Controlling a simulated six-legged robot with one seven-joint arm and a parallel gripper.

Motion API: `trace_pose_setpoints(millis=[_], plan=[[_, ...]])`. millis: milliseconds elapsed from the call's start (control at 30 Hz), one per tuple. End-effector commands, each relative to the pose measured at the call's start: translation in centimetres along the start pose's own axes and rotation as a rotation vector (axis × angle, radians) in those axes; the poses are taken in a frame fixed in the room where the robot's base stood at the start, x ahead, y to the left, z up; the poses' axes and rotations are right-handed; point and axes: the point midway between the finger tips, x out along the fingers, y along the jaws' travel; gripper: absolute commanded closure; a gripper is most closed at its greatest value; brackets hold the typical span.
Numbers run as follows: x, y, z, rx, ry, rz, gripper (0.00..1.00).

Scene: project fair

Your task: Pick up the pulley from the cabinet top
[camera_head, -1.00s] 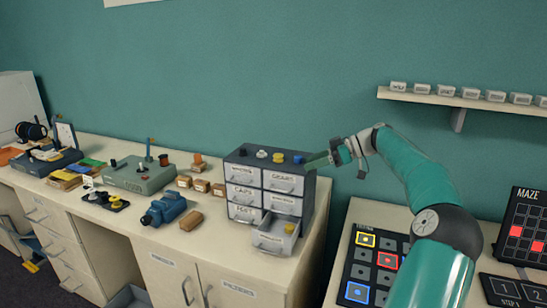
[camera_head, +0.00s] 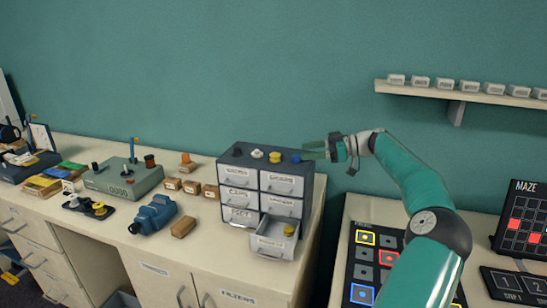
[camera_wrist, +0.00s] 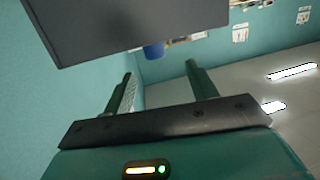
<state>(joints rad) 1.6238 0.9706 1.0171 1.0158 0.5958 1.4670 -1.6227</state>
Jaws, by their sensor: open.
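Several small parts stand in a row on the dark top (camera_head: 226,156) of a small drawer cabinet. They are a dark one (camera_head: 238,150), a white one (camera_head: 257,153), a yellow one (camera_head: 275,157) and a blue one (camera_head: 296,157) at the right end. I cannot tell for sure which is the pulley. My gripper (camera_head: 308,151) is open and empty, its fingers pointing left close to the blue part.
One lower drawer (camera_head: 274,241) of the cabinet is pulled out, with a yellow part in it. Small brown boxes (camera_head: 191,187) and a blue motor-like device (camera_head: 152,214) lie left of it. A wall shelf (camera_head: 460,95) is at upper right, above a button panel (camera_head: 365,264).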

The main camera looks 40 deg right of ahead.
Motion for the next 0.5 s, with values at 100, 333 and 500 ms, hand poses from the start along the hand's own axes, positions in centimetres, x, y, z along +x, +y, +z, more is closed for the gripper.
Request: trace_pose_setpoints(millis=[100, 333, 500], plan=[[2.6, -0.1, -0.1, -0.001, 0.001, -0.009, 0.42], [4.8, 0.1, -0.2, -0.002, 0.001, -0.009, 0.42], [7.3, 0.3, 0.0, -0.001, 0.001, -0.011, 0.42]])
